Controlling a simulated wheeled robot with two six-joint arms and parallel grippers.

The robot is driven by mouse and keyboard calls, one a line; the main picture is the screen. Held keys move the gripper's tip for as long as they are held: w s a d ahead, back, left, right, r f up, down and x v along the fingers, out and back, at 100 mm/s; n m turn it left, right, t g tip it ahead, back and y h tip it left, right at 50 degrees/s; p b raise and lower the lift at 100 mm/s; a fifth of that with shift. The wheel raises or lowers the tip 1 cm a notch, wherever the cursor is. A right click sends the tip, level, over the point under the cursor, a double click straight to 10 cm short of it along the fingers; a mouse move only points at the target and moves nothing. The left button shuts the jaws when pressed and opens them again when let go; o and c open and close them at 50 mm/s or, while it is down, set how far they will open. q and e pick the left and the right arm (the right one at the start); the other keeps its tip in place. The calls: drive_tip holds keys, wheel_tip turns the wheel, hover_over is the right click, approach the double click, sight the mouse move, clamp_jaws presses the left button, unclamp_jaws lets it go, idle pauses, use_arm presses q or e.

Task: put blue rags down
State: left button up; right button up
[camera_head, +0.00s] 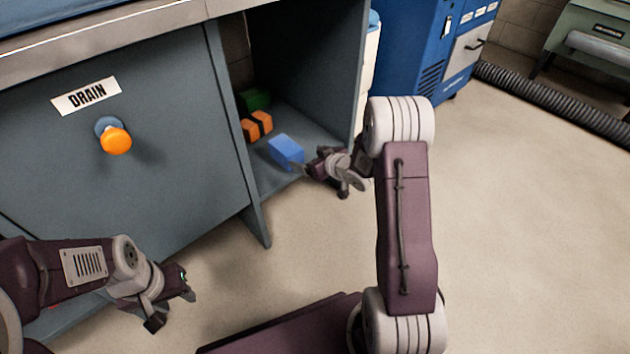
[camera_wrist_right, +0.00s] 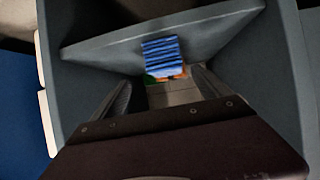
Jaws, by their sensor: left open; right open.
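The blue rags (camera_head: 286,152) form a small block on the floor of the open grey compartment, near its front edge. In the right wrist view the blue rags (camera_wrist_right: 164,57) show folded layers and lie just beyond the fingers. My right gripper (camera_head: 312,171) is open at the compartment's mouth, beside the rags; the head view does not show clearly whether a finger touches them. In the right wrist view my right gripper (camera_wrist_right: 168,88) has its fingers apart with nothing held between them. My left gripper (camera_head: 172,305) is open and empty, low in front of the cabinet.
An orange and black block (camera_head: 257,126) and a green block (camera_head: 254,100) sit deeper in the compartment. Its side panel (camera_head: 238,150) and right wall (camera_head: 338,80) bound the opening. An orange drain knob (camera_head: 116,140) sticks out at left. The floor at right is clear.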

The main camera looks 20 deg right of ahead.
drive_tip(key=s+a+m+g+h, duration=0.15)
drive_tip(key=s+g, duration=0.25)
drive_tip(key=s, duration=0.6)
drive_tip(key=s+a+m+g+h, duration=0.1)
drive_tip(key=s+a+g, duration=0.2)
drive_tip(key=s, duration=0.7)
drive_tip(key=s+a+m+g+h, duration=0.15)
drive_tip(key=s+g, duration=0.25)
drive_tip(key=s, duration=0.6)
wheel_tip(320, 180, up, 56)
drive_tip(key=y+p, duration=0.1)
drive_tip(key=p, duration=5.4)
drive_tip(key=shift+w+a+f, duration=0.2)
drive_tip(key=shift+w+f, duration=0.05)
drive_tip(key=shift+w, duration=0.1)
